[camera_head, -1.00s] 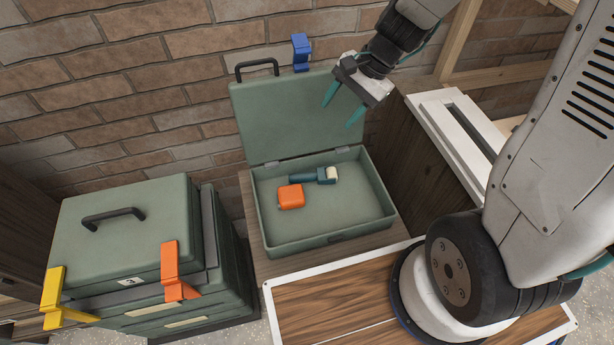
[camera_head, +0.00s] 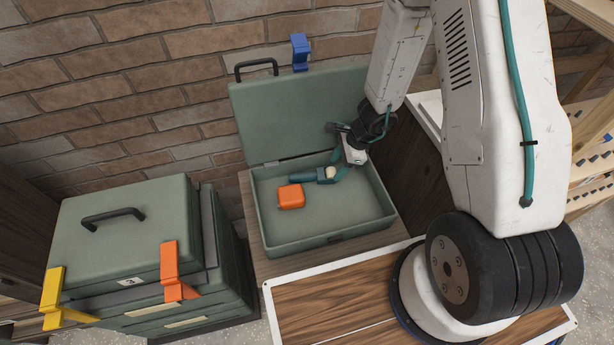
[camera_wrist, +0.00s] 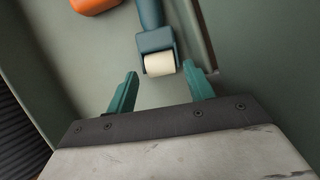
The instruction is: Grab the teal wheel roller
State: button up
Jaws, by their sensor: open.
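The teal wheel roller (camera_head: 310,177) lies in the open green case (camera_head: 345,233), near its back wall, with its cream wheel toward the right. In the wrist view the roller (camera_wrist: 153,38) has its wheel end toward my gripper and its handle pointing away. My gripper (camera_head: 336,166) is at the right end of the roller, inside the case opening. In the wrist view my gripper (camera_wrist: 166,83) is open, its teal fingertips on either side of a line running to the wheel, just short of it. Nothing is between the fingers.
An orange block-like object (camera_head: 291,197) lies beside the roller in the case; it also shows in the wrist view (camera_wrist: 95,4). The raised lid (camera_head: 290,120) stands behind. Stacked green cases (camera_head: 125,235) with yellow and orange clips stand at left.

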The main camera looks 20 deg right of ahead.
aim_at(333, 171)
jog(key=x, duration=0.3)
jog(key=shift+a+f, duration=0.1)
jog(key=shift+f, duration=0.25)
jog(key=c, duration=0.7)
